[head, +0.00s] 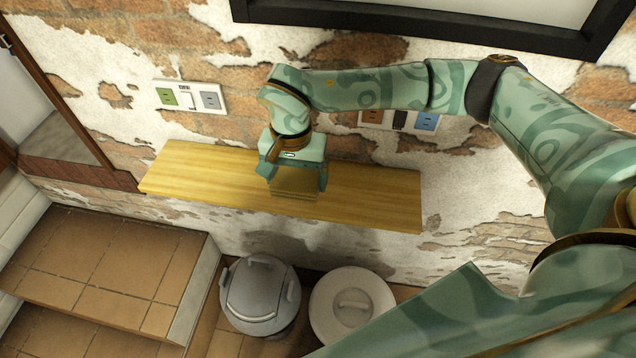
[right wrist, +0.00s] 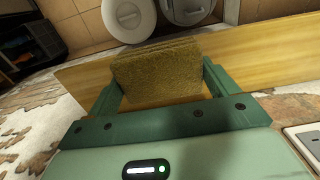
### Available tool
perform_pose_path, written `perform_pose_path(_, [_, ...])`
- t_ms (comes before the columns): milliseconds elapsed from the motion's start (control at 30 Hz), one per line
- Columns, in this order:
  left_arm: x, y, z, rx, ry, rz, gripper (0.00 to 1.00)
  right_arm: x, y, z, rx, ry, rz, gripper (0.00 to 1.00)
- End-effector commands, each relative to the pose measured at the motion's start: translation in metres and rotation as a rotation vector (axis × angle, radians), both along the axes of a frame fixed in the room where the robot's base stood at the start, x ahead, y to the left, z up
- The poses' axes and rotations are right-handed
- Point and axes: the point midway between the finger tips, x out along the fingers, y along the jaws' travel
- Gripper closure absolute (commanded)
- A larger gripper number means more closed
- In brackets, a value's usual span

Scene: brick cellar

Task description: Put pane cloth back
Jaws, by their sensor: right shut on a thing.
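The pane cloth (right wrist: 158,74) is a folded, brownish-yellow pad. In the right wrist view it sits between the two fingers of my right gripper (right wrist: 160,88), which is shut on it. In the head view my right gripper (head: 295,182) is over the middle of the wooden shelf (head: 375,195), and the cloth (head: 294,186) shows below it between the fingers. I cannot tell whether the cloth touches the shelf. The shelf also shows behind the cloth in the right wrist view (right wrist: 255,55). My left gripper is not in view.
Wall plates with sockets (head: 190,97) are above the shelf at the left, and another (head: 398,119) is behind my right arm. A grey lidded bin (head: 260,293) and a white lidded bin (head: 351,305) stand below. The shelf is clear on both sides of my gripper.

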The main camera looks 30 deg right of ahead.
Motion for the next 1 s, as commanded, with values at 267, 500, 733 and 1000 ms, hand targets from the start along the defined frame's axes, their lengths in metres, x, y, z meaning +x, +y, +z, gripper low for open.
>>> perform_pose_path(267, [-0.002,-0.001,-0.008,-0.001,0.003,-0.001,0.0,0.028,-0.052,-0.051,0.0,0.004,-0.002,0.32])
perform_pose_path(500, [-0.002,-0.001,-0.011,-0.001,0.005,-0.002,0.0,0.037,-0.066,-0.07,0.001,0.001,0.001,0.32])
perform_pose_path(733, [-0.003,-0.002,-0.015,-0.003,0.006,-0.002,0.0,0.038,-0.068,-0.103,0.002,0.001,0.003,0.32])
perform_pose_path(1000, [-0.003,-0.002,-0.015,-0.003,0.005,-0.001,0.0,0.039,-0.068,-0.104,0.001,-0.001,0.004,0.0])
